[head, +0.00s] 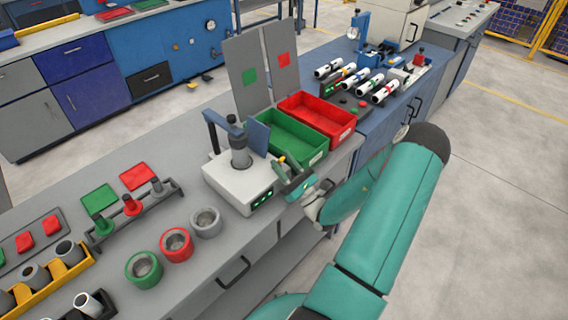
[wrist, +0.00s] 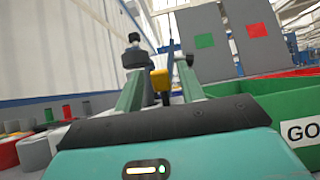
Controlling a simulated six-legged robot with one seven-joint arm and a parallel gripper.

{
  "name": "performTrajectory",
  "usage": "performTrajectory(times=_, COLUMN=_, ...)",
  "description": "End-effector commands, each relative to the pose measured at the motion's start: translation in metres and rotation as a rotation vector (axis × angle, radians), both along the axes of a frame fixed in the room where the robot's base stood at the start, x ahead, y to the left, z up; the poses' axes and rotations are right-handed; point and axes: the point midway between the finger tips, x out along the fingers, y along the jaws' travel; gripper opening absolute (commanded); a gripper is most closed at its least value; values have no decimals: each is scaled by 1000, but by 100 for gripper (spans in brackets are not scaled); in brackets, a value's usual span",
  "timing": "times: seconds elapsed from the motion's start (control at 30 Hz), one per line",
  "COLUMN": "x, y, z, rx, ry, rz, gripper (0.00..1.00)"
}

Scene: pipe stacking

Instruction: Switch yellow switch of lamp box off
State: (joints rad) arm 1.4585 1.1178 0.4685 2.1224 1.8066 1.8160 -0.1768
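The lamp box (head: 238,184) is a pale box on the grey bench, with a grey post on top and green lights lit on its front. My gripper (head: 288,175) is at its right side, beside the green bin. In the wrist view my gripper (wrist: 159,72) has its two green fingers spread apart. The yellow switch (wrist: 160,79) shows between the fingers, with gaps on both sides; I cannot tell how deep it sits between them. In the head view the switch is mostly hidden by the gripper, with a small yellow bit (head: 282,159) showing.
A green bin (head: 292,142) and a red bin (head: 335,117) stand close to the right, with grey panels behind. Grey, red and green rings (head: 176,244) and a rack lie to the left. Several white cylinders (head: 355,79) lie on the blue bench beyond.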

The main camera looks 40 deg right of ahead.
Motion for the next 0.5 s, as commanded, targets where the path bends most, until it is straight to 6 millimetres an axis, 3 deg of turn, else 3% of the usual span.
performTrajectory(times=0.33, x=-2, y=0, z=-2, rx=1, ry=1, rz=-1, gripper=42)
performTrajectory(times=0.5, x=-18, y=-1, z=-14, rx=3, ry=2, rz=-3, gripper=42)
